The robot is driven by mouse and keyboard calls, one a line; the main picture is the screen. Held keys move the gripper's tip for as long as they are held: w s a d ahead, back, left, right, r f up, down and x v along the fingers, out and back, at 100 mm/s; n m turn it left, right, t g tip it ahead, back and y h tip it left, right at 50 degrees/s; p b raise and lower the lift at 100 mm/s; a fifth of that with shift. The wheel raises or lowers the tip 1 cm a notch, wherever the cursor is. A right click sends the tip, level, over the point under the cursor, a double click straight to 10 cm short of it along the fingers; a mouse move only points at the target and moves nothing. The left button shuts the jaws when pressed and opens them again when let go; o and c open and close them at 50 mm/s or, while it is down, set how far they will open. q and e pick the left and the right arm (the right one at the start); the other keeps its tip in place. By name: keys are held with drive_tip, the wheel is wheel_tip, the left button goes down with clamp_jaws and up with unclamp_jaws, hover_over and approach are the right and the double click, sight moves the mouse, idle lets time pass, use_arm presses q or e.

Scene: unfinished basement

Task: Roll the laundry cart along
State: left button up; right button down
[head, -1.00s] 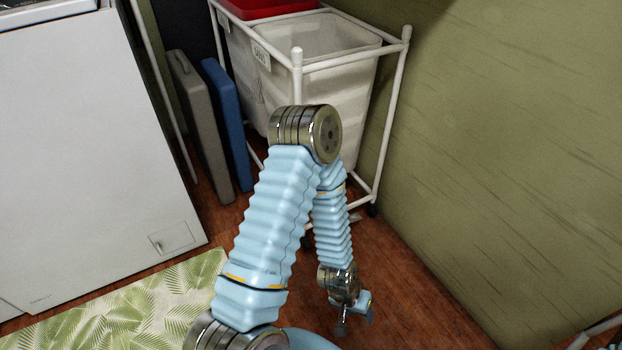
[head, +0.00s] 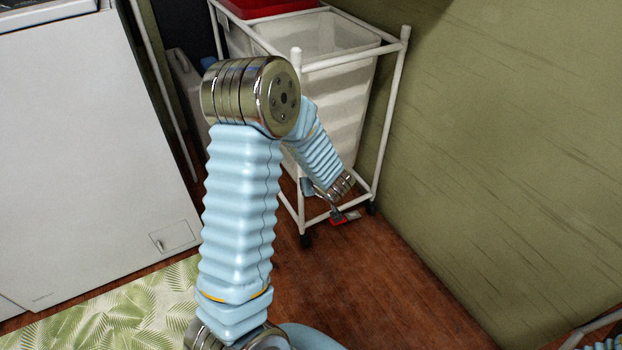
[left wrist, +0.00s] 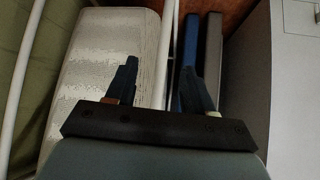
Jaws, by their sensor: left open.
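The laundry cart is a white tube frame (head: 391,112) on dark casters, holding a white bin (head: 345,75) and a red-topped compartment (head: 270,7). It stands by the green wall. My left arm reaches toward it and covers part of its near side. The left wrist is in front of the cart's lower part; its fingers are hard to make out in the head view. In the left wrist view my left gripper (left wrist: 160,66) is open, with a white cart tube (left wrist: 165,45) seen between the fingers and the white bin (left wrist: 100,50) to the left. Contact cannot be told. My right gripper is not in view.
A white appliance (head: 90,160) stands left, with a leaf-pattern mat (head: 130,310) before it. A blue case (left wrist: 190,45) and a grey case (left wrist: 210,50) stand beside the cart. Brown floor (head: 380,285) is clear in front.

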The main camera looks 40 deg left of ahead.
use_arm(q)
drive_tip(key=shift+a+r, duration=0.45)
drive_tip(key=b+x, duration=0.2)
drive_tip(key=x, duration=1.1)
drive_tip(key=shift+a+f+b, duration=0.25)
drive_tip(key=shift+a+b, duration=0.05)
drive_tip(key=shift+a, duration=0.05)
clamp_jaws()
idle(0.9)
